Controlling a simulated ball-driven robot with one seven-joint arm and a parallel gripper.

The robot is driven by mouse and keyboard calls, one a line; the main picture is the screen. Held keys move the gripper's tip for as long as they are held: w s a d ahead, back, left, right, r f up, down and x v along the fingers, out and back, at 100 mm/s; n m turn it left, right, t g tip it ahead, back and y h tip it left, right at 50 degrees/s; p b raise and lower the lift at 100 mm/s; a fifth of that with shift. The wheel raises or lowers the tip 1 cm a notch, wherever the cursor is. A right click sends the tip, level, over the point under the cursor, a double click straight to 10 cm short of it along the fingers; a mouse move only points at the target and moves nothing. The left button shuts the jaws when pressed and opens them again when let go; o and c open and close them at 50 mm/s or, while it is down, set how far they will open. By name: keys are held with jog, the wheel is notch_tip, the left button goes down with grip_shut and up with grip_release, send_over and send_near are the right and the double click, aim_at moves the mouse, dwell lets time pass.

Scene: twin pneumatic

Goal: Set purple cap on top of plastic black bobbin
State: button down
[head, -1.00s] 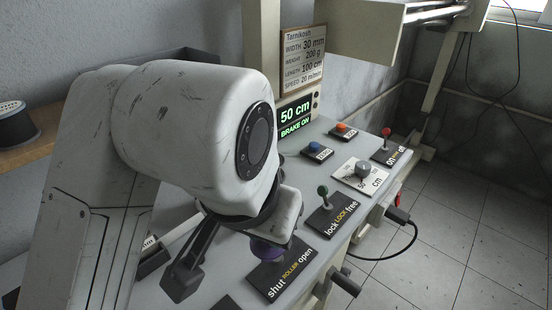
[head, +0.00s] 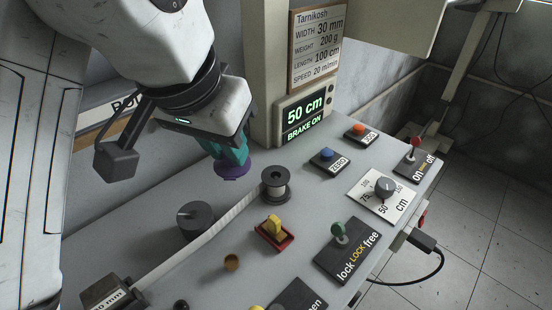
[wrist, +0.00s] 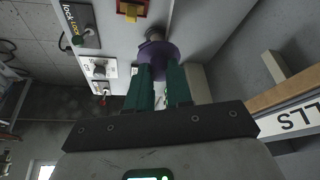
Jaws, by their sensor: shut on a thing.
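My gripper (head: 235,158) has teal fingers shut on the purple cap (head: 228,172), a round disc held at the fingertips, above the machine's grey top. The cap also shows in the wrist view (wrist: 160,60) between the fingertips. The cap and bobbin are apart. In the wrist view the bobbin (wrist: 155,33) shows just beyond the cap, which partly hides it.
A dark round roller (head: 196,220) with a pale tape stands left of the bobbin. A red and yellow switch (head: 273,233) lies in front. A display post (head: 303,117) rises behind. The lock lever (head: 339,231), blue button (head: 326,154) and dial (head: 385,187) stand to the right.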

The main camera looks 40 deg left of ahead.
jog(key=w+f, duration=0.2)
jog(key=w, duration=0.1)
jog(key=w+a+f, duration=0.1)
jog(key=w+f, duration=0.2)
jog(key=w, duration=0.1)
jog(key=w+a+f, duration=0.1)
jog(key=w+f, duration=0.1)
jog(key=w, duration=0.1)
jog(key=shift+w+a+f, duration=0.1)
jog(key=shift+w+f, duration=0.2)
jog(key=shift+w, duration=0.05)
jog(key=shift+x, duration=2.5)
jog(key=shift+s+f, duration=0.2)
jog(key=shift+f, duration=0.15)
jog(key=c, duration=1)
grip_release()
jog(key=shift+r, duration=0.2)
jog(key=v, duration=1.2)
jog(key=shift+r+p, duration=0.15)
jog(key=shift+p, duration=0.15)
